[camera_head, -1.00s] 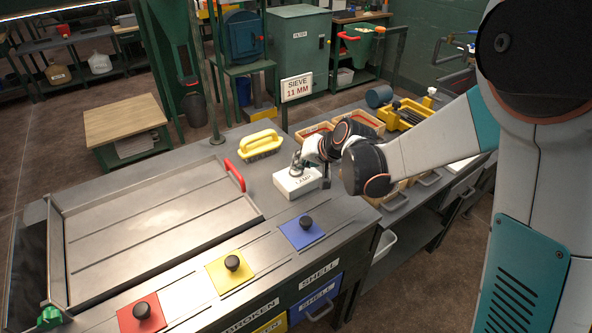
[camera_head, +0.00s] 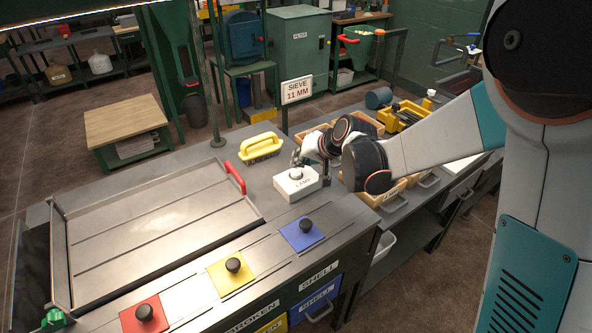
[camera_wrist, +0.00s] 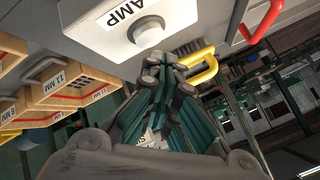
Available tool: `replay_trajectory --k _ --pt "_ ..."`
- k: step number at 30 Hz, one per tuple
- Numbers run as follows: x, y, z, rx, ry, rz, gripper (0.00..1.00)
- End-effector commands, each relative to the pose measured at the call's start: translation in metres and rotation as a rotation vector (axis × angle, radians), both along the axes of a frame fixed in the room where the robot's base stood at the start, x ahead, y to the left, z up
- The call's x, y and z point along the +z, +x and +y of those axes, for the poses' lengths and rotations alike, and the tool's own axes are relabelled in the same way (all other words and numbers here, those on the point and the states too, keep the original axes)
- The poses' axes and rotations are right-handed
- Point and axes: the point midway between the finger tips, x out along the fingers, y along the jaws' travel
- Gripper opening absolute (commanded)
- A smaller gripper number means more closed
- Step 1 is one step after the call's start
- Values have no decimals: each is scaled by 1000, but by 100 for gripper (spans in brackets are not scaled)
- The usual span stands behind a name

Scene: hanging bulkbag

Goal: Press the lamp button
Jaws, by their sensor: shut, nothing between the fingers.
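The white lamp box (camera_head: 297,184) with a LAMP label stands on the grey bench, right of the tray's red handle. Its round pale button (camera_wrist: 147,29) shows on top in the wrist view, and the box (camera_wrist: 95,22) fills the top of that view. My gripper (camera_head: 297,158) is just behind and above the box in the head view. In the wrist view, my gripper (camera_wrist: 165,62) has its fingertips together, close to the button's lower edge in the picture. Nothing is held. I cannot tell whether the fingertips touch the button.
A yellow-handled brush (camera_head: 261,147) lies behind left of the box. The metal tray (camera_head: 150,225) with its red handle (camera_head: 235,177) is to the left. Wooden bins (camera_head: 372,123) stand to the right. Red, yellow and blue plates with black knobs line the front.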

Motion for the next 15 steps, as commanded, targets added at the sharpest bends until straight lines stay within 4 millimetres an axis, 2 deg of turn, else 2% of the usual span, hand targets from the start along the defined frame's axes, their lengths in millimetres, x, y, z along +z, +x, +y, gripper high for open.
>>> replay_trajectory --k 3,15 --pt "15 0 0 0 0 0 0" --pt "49 0 0 0 0 0 0"
